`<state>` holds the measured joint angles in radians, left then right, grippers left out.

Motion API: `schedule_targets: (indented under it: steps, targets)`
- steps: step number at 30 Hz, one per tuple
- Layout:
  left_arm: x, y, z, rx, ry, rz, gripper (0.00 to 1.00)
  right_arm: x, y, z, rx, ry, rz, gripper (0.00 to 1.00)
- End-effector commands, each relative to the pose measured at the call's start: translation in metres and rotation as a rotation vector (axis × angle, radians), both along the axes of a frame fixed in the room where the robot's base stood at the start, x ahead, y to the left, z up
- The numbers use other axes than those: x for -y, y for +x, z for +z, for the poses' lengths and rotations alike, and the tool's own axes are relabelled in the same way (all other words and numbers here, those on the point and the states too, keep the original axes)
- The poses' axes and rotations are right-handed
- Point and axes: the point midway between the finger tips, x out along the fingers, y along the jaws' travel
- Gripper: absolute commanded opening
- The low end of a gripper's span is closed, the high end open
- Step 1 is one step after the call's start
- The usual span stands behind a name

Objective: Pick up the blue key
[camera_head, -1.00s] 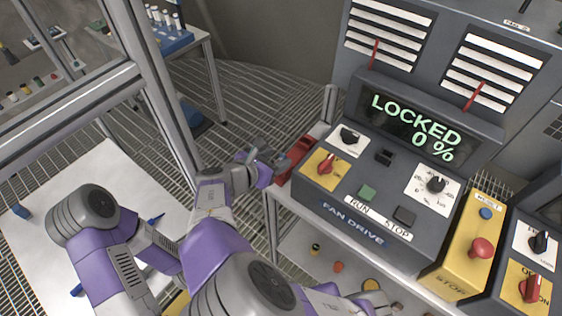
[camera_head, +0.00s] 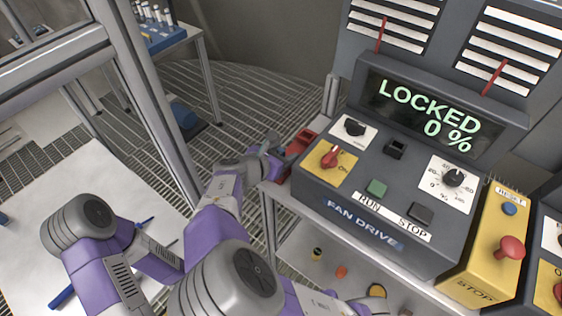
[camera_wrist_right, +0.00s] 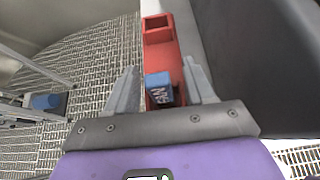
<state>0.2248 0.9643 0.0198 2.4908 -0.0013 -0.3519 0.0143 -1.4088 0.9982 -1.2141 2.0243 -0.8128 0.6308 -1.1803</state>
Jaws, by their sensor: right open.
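The blue key (camera_wrist_right: 159,89) is a small blue block with pale markings on its face. In the right wrist view it stands in the near part of a red holder (camera_wrist_right: 161,52). My right gripper (camera_wrist_right: 162,85) is open, with one finger on each side of the key and holder. I cannot tell whether the fingers touch them. In the head view, my right gripper (camera_head: 272,152) is beside the red holder (camera_head: 300,142), at the left end of the fan drive console. The key is not distinguishable there. My left gripper does not show.
The fan drive console (camera_head: 375,190) has knobs, buttons and a screen (camera_head: 428,115) reading LOCKED 0 %. A yellow stop box (camera_head: 488,245) stands to its right. A metal frame post (camera_head: 150,110) rises at left. A white table (camera_head: 60,215) is lower left. Small items lie on a shelf below the console.

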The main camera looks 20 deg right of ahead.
Motion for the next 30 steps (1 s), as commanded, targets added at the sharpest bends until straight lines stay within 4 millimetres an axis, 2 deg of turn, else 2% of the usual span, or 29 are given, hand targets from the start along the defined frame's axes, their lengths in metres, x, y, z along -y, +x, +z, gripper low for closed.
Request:
schedule_targets:
  steps: [3, 10, 21, 30]
  targets:
    - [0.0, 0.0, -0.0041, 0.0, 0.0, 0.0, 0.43, 0.0065, 0.0053, -0.0049, 0.001, -0.001, 0.0, 0.53]
    - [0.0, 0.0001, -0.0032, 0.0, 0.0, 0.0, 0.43, 0.0071, 0.006, -0.0042, 0.001, 0.001, 0.002, 0.53]
    - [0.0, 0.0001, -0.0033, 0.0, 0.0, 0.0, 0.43, 0.0071, 0.0058, -0.0043, 0.001, 0.001, 0.002, 0.0]
    - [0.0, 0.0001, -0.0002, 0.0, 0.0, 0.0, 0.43, 0.0068, 0.006, 0.002, 0.001, 0.002, 0.002, 0.0]
